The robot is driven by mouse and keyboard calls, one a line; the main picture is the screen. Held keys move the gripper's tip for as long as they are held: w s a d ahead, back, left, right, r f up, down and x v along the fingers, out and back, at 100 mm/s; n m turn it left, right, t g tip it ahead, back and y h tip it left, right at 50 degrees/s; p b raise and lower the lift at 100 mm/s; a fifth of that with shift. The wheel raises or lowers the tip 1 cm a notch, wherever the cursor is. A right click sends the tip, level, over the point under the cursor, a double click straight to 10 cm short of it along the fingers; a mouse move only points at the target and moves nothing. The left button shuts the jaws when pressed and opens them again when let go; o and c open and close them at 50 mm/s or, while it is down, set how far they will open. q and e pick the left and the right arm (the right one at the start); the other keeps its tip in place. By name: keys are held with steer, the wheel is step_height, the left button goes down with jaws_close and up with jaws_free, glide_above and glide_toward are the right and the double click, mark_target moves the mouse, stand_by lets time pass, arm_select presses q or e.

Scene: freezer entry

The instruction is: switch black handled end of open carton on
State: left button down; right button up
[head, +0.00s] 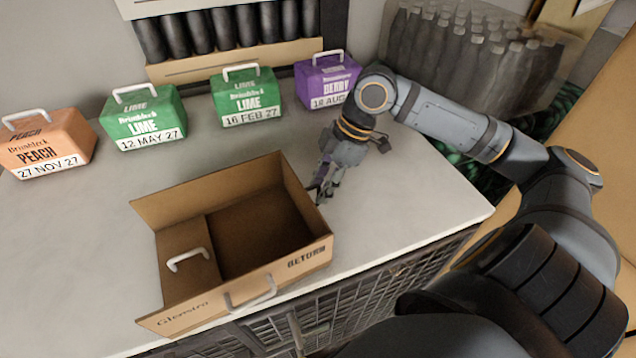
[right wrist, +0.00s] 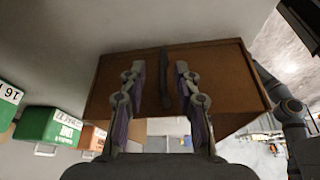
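The open brown carton (head: 230,295) stands at the front edge of the counter, marked "RETURN" on its front. One white handle is on its front wall and another on a panel inside its left part. My right gripper (head: 322,190) is at its right end. In the right wrist view the carton's wall (right wrist: 222,82) faces the gripper, with a dark upright handle (right wrist: 165,78) on it. The right gripper's two fingers (right wrist: 158,78) are apart, one on each side of that handle; contact cannot be told. In the head view this handle is hidden. My left gripper is not in view.
A peach box (head: 48,143), two green lime boxes (head: 143,118) (head: 245,97) and a purple berry box (head: 327,82) stand along the back of the counter (head: 420,205). Dark bottles (head: 465,50) stand at the back right. The counter's right side is clear.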

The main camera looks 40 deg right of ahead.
steer(key=shift+s+a+f, duration=0.1)
steer(key=shift+a+f, duration=0.1)
steer(key=shift+f, duration=0.2)
steer(key=shift+a+f, duration=0.1)
steer(key=shift+f, duration=0.2)
steer(key=shift+a+f, duration=0.2)
steer(key=shift+f, duration=0.25)
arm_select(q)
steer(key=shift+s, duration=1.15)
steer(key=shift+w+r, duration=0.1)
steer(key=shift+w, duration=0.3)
arm_select(e)
jaws_close()
